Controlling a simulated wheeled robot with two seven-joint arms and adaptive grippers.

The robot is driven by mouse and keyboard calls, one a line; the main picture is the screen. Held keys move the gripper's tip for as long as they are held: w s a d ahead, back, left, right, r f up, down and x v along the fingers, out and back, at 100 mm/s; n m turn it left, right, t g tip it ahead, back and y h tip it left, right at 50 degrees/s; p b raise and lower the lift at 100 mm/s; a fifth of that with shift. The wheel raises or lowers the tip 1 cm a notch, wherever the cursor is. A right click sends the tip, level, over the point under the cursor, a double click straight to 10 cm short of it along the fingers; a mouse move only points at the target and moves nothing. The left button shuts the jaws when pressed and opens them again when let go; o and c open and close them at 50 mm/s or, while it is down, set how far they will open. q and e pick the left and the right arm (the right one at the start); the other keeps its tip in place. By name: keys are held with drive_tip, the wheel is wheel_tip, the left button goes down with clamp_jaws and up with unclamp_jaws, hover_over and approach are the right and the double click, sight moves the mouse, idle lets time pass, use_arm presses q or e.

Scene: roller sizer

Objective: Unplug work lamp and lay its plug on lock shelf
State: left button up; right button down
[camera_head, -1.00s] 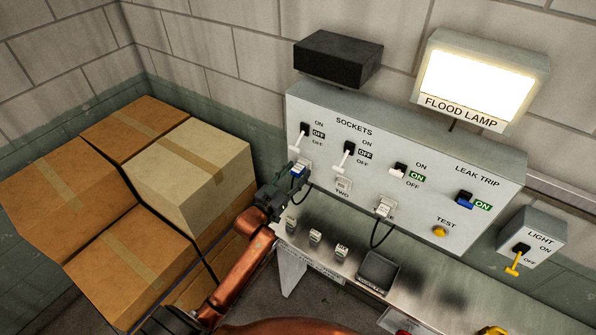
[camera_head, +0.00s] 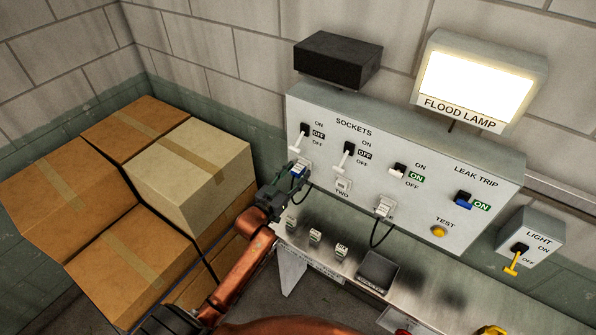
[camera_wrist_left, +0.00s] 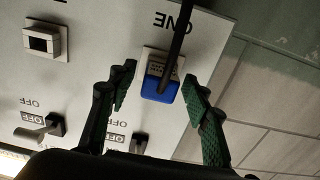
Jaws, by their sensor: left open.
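A blue plug (camera_head: 297,170) sits in the left socket of the grey panel; its cord hangs down. In the left wrist view the plug (camera_wrist_left: 162,90) is between the open green fingers of my left gripper (camera_wrist_left: 163,88), with a gap on each side. The label ONE is by it. My left gripper (camera_head: 284,186) also shows in the head view, close in front of that socket. A pale plug (camera_head: 384,207) with a dark cord sits in the right socket. The middle socket (camera_head: 343,185), marked TWO, is empty. My right gripper is not in view.
The shelf (camera_head: 450,295) below the panel carries several small padlock-like items (camera_head: 315,236) and a dark tray (camera_head: 377,272). Stacked cardboard boxes (camera_head: 190,165) stand left of my arm. The flood lamp (camera_head: 476,84) is lit above.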

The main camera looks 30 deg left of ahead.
sight(294, 175)
use_arm(q)
drive_tip(key=shift+c, duration=0.5)
clamp_jaws()
idle(0.3)
drive_tip(key=shift+s+p, duration=0.15)
drive_tip(key=shift+p, duration=0.15)
drive_tip(key=shift+s+a+p, duration=0.15)
drive_tip(key=shift+s+p, duration=0.4)
drive_tip(key=shift+s, duration=0.9)
drive_tip(key=shift+s+a+p, duration=0.1)
drive_tip(key=shift+s+p, duration=0.4)
drive_tip(key=shift+s, duration=0.95)
drive_tip(key=shift+f, duration=0.1)
